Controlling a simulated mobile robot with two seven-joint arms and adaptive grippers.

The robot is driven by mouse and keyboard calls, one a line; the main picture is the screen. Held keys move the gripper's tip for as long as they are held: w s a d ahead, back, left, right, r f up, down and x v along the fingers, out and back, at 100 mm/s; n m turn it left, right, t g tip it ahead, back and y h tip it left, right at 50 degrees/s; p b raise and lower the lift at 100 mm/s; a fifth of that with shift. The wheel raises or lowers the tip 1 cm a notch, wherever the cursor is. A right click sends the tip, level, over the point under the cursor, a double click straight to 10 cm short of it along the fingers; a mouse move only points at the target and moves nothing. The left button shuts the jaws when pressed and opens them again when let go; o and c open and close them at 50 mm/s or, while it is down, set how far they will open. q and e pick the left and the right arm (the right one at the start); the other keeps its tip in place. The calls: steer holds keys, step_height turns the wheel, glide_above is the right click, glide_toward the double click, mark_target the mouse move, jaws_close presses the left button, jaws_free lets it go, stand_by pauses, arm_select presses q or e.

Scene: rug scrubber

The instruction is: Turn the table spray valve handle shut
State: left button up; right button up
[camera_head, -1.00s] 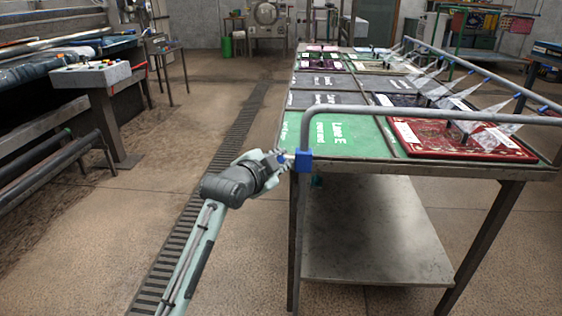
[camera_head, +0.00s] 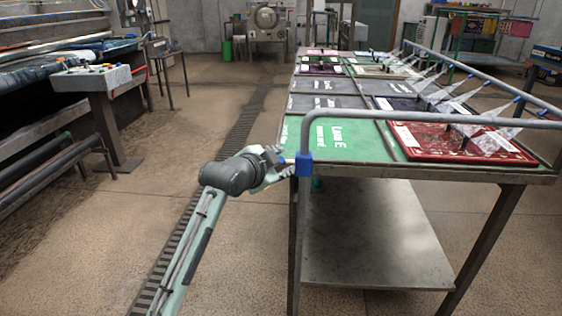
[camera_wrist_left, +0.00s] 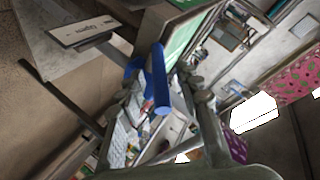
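The blue valve body (camera_head: 304,165) sits on the grey pipe at the near left corner of the table. In the left wrist view the blue handle (camera_wrist_left: 161,82) shows as a short bar in front of a blue fitting. My left gripper (camera_head: 279,160) is at the left of the valve. In the left wrist view my left gripper (camera_wrist_left: 160,88) has its fingers apart, with the blue handle between them. Whether a finger touches the handle I cannot tell. In the head view the gripper hides the handle. My right gripper is not in view.
The pipe rail (camera_head: 430,117) runs over the table (camera_head: 430,172), which holds colored panels. A lower shelf (camera_head: 370,250) is beneath. A tag (camera_wrist_left: 84,32) shows in the left wrist view, its text hard to read. Floor left of my arm is clear.

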arm_select(q)
steer(key=v, duration=1.2)
steer(key=shift+c, duration=0.3)
